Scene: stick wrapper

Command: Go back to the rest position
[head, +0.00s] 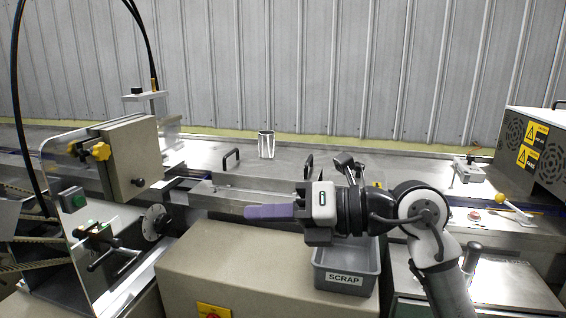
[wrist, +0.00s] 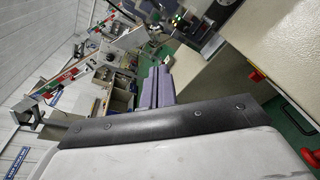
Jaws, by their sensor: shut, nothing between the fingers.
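My gripper (head: 250,212) shows in the head view in front of the wrapping machine, its purple fingers pointing left. The fingers are together with nothing between them. In the wrist view the purple fingers (wrist: 156,88) lie side by side at the middle, beyond the dark edge of my gripper body. The gripper is in the air, apart from the machine as far as I can tell. My arm reaches in from the lower right of the head view.
A grey bin labelled SCRAP (head: 346,278) is below my wrist. A metal cup (head: 266,145) stands on the machine top (head: 215,150). A beige cabinet (head: 230,270) is below the fingers. A beige box with yellow knobs (head: 132,158) stands at left, a vented housing (head: 540,150) at right.

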